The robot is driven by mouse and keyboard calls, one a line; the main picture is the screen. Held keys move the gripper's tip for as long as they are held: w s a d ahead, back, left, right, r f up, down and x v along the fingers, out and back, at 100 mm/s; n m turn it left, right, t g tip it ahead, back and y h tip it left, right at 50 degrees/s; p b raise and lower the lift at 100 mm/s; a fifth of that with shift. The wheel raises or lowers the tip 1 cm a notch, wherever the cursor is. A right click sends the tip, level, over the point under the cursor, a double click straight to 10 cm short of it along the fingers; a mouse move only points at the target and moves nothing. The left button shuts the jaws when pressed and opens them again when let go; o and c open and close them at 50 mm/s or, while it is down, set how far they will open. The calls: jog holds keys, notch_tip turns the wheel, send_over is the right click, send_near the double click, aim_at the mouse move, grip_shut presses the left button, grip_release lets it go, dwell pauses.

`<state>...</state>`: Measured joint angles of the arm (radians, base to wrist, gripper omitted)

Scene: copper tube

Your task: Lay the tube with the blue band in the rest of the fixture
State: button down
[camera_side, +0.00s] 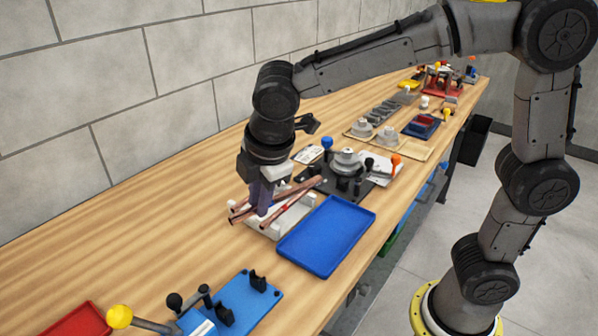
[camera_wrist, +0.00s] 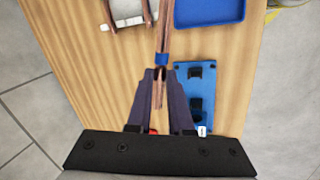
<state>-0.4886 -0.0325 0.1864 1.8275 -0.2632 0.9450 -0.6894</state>
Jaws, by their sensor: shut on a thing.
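My gripper (camera_wrist: 160,74) is shut on the copper tube with the blue band (camera_wrist: 162,58), with the band just beyond the fingertips in the wrist view. The tube runs lengthwise between the fingers. In the side view my gripper (camera_side: 264,208) is over the white rack (camera_side: 265,230), among copper tubes (camera_side: 296,207); I cannot clearly tell the held tube from the others there. The blue fixture (camera_side: 250,300) is at the front, with two black rests (camera_side: 257,281) and lever handles. It also shows in the wrist view (camera_wrist: 183,92), right of the fingers, its near end partly hidden.
A blue tray (camera_side: 327,236) lies right of the rack. A black plate with a grey round part (camera_side: 346,162) stands behind it. A red tray (camera_side: 75,322) and a yellow knob (camera_side: 120,316) are at the front left. Bare wood lies between rack and fixture.

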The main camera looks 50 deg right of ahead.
jog(key=s+a+f+n, duration=0.1)
jog(key=a, duration=0.4)
jog(key=s+a+f+n+y, duration=0.1)
jog(key=s+a+n, duration=0.1)
jog(key=a, duration=0.3)
jog(key=shift+s+a+f, duration=0.25)
jog(key=shift+a+f, duration=0.05)
jog(key=shift+f, duration=0.1)
jog(key=shift+f, duration=0.1)
jog(key=shift+f, duration=2.8)
jog(key=shift+f, duration=1.2)
jog(key=c, duration=0.7)
grip_release()
jog(key=shift+c, duration=0.2)
